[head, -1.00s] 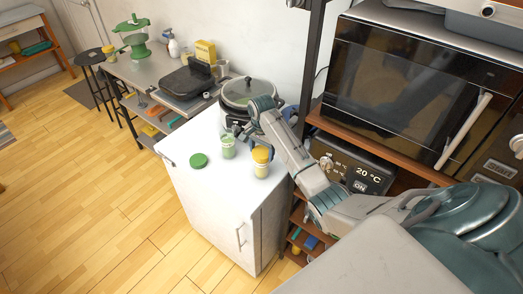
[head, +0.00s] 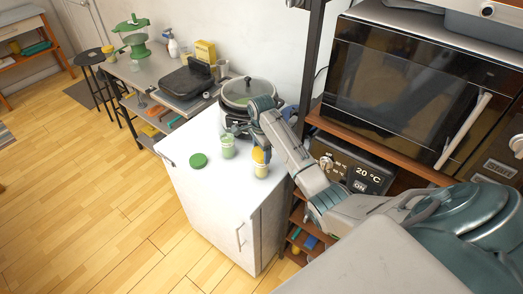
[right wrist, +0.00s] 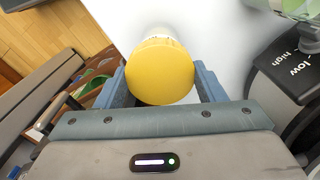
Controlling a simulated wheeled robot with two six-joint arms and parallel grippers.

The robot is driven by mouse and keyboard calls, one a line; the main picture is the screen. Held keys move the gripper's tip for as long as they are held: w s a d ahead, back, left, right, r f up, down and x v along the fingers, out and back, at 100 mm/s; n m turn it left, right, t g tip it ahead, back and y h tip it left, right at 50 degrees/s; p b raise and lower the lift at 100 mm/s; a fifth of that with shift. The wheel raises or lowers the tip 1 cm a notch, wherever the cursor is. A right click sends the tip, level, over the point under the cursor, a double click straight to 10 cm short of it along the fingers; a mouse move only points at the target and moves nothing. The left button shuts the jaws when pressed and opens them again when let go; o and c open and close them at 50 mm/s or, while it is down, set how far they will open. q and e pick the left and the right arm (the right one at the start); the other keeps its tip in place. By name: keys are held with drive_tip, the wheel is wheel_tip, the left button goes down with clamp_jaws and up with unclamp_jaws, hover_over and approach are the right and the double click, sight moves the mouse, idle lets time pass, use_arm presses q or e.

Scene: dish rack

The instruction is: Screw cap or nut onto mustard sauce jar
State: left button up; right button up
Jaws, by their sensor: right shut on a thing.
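The mustard sauce jar (head: 261,171), pale with yellow-green contents, stands upright on the white cabinet top. Its yellow cap (head: 259,155) is on top of it; whether it is threaded cannot be told. My right gripper (head: 262,148) reaches down over the cap. In the right wrist view the yellow cap (right wrist: 160,72) lies between the two blue-grey fingers of my right gripper (right wrist: 160,85), which is shut on it. The cap hides most of the jar there. My left gripper is not in view.
An open green jar (head: 228,148) stands left of the mustard jar. A green lid (head: 198,160) lies flat farther left on the cabinet (head: 215,185). A cooker (head: 248,92) stands behind. The cabinet's front and left parts are clear.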

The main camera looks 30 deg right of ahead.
drive_tip(key=shift+f, duration=0.1)
drive_tip(key=m, duration=0.4)
drive_tip(key=shift+m, duration=0.3)
drive_tip(key=o, duration=1.1)
drive_tip(key=shift+o, duration=0.2)
drive_tip(key=shift+r, duration=2.6)
